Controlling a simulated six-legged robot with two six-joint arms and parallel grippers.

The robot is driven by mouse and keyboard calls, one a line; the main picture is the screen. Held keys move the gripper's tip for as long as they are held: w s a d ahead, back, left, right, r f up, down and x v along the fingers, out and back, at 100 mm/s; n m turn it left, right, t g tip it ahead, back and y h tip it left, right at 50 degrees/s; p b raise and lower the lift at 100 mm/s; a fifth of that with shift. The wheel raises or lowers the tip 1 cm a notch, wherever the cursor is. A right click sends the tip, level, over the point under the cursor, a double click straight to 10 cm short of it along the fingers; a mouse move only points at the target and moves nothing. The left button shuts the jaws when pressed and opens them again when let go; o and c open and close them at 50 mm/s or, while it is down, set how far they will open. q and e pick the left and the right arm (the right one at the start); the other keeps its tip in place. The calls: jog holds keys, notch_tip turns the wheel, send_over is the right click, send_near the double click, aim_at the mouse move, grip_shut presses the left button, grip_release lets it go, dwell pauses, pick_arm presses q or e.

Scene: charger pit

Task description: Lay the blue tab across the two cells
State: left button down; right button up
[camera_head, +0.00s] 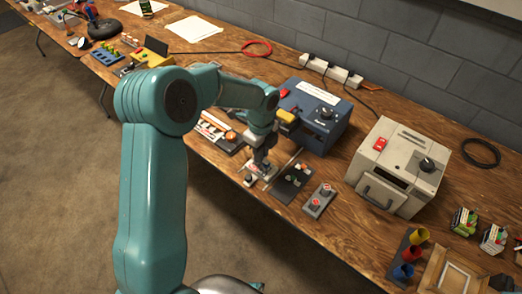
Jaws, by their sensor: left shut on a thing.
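My left gripper (262,160) points down over a small pale fixture (267,172) near the table's front edge. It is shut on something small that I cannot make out. I cannot pick out the blue tab or the two cells with certainty. Just right of the gripper lies a dark plate (288,187) with small greenish and orange pieces on it. Right of that is a grey block (319,201) with two red round tops. My right gripper is not in view.
A blue box (317,117) with a knob stands behind the gripper, and a beige machine (399,168) to its right. A tray of parts (217,130) lies to the left, partly behind my arm. A power strip (330,70) runs along the wall. Coloured cups (411,250) stand at front right.

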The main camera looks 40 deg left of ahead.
pick_arm(q)
jog(key=shift+f, duration=0.35)
dwell(0.7)
jog(key=c, duration=1)
grip_release()
jog(key=shift+c, duration=0.2)
jog(key=shift+r+p, duration=2.7)
jog(key=shift+r, duration=0.9)
jog(key=shift+f, duration=0.1)
jog(key=shift+s, duration=0.15)
